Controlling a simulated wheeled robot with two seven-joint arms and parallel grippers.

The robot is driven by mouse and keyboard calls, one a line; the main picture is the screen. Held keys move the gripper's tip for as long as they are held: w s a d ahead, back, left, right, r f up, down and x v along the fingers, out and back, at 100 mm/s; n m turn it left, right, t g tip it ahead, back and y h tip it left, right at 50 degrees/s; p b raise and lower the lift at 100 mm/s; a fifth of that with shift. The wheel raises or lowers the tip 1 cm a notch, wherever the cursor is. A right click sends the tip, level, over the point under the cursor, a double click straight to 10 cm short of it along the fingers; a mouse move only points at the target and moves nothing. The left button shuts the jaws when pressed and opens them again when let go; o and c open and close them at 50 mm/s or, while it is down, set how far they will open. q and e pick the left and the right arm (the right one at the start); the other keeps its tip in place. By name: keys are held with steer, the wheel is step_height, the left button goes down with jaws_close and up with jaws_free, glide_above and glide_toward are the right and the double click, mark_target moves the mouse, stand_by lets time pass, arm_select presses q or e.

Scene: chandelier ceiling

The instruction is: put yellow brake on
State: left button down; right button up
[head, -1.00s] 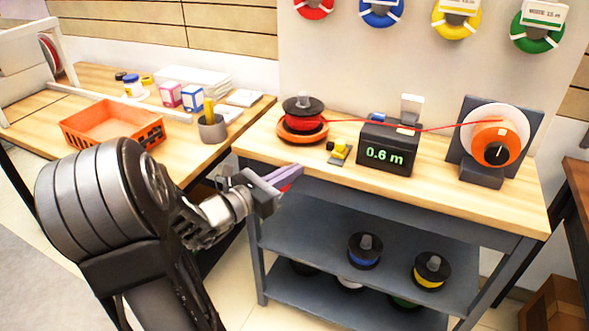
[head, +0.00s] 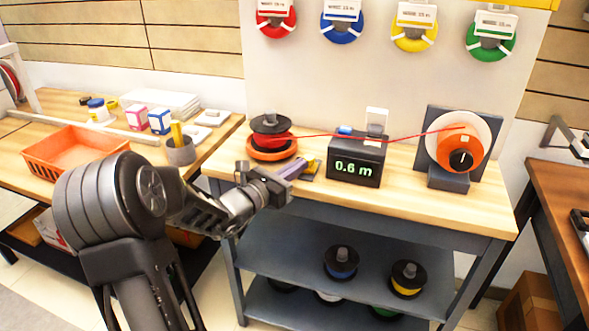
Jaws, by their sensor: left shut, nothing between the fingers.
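The yellow brake (head: 312,166) is a small piece on the bench top, between the red wire spool and the black length meter. It is mostly hidden behind my left gripper's fingers, so its lever position cannot be told. My left gripper (head: 293,169) is shut and empty, with its fingertips at the brake in the picture; whether they touch cannot be told. The red wire spool (head: 270,141) sits on an orange base. A red wire runs from it over the meter (head: 355,161), which reads 0.6 m, to the orange and white reel (head: 461,152). My right gripper is not in view.
An orange basket (head: 68,163) and a grey pen cup (head: 181,152) stand on the left table. Blue and yellow spools (head: 406,279) sit on the shelf below. Coloured wire coils hang on the back wall. The bench front right of the meter is clear.

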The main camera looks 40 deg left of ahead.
arm_select(q)
steer(key=w, duration=0.2)
steer(key=w+a+b, duration=0.1)
steer(key=shift+w+a, duration=0.15)
steer(key=shift+w, duration=0.25)
steer(key=shift+s+r, duration=0.1)
steer(key=shift+r, duration=0.1)
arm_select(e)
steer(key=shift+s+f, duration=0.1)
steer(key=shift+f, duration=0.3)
arm_select(q)
steer(key=shift+a, duration=0.1)
